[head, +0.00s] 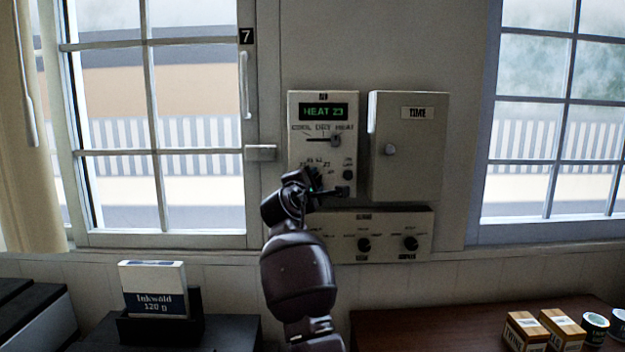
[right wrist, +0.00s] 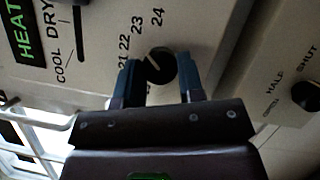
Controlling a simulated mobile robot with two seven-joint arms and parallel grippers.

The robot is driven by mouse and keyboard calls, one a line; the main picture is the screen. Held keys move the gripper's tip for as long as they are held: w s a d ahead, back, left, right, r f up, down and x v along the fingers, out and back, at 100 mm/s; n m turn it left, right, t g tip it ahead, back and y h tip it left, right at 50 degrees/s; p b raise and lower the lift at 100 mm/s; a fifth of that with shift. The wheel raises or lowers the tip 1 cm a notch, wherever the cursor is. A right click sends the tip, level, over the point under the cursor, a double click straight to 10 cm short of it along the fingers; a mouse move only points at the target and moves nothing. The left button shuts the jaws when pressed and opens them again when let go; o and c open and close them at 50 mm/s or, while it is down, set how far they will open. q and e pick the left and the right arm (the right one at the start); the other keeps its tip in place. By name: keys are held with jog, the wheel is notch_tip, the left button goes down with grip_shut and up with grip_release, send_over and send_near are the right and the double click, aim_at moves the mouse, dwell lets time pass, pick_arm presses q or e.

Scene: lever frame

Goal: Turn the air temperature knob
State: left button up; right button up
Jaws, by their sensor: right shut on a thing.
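The beige heater panel (head: 296,115) hangs on the wall between two windows. Its green display (head: 323,111) reads HEAT 23. The black air temperature knob (right wrist: 161,71) shows in the right wrist view with a white pointer line and a printed scale including 22, 23 and 24. The pointer is angled towards the 22 and 23 marks. My right gripper (head: 318,180) is at the lower part of the panel, with its two fingers shut on the knob from either side. In the head view the gripper hides the knob. My left gripper is out of view.
A grey box (head: 410,165) marked TIME hangs right of the panel. A lower panel (head: 390,220) carries black knobs. A slider (head: 336,141) sits above my gripper. A window handle (head: 261,153) juts out at left. Boxes (head: 524,333) stand on the right table.

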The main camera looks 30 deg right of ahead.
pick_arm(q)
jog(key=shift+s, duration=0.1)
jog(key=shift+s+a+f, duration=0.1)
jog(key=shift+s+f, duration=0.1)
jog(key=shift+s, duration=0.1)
pick_arm(e)
jog(key=shift+f+m, duration=0.1)
jog(key=shift+m, duration=0.2)
jog(key=o, duration=0.9)
pick_arm(q)
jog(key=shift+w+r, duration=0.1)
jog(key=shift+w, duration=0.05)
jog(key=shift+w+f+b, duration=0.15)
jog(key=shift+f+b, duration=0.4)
jog(key=shift+b, duration=0.05)
pick_arm(e)
jog(key=v, duration=1)
jog(key=shift+s+a, duration=0.2)
jog(key=shift+a, duration=0.15)
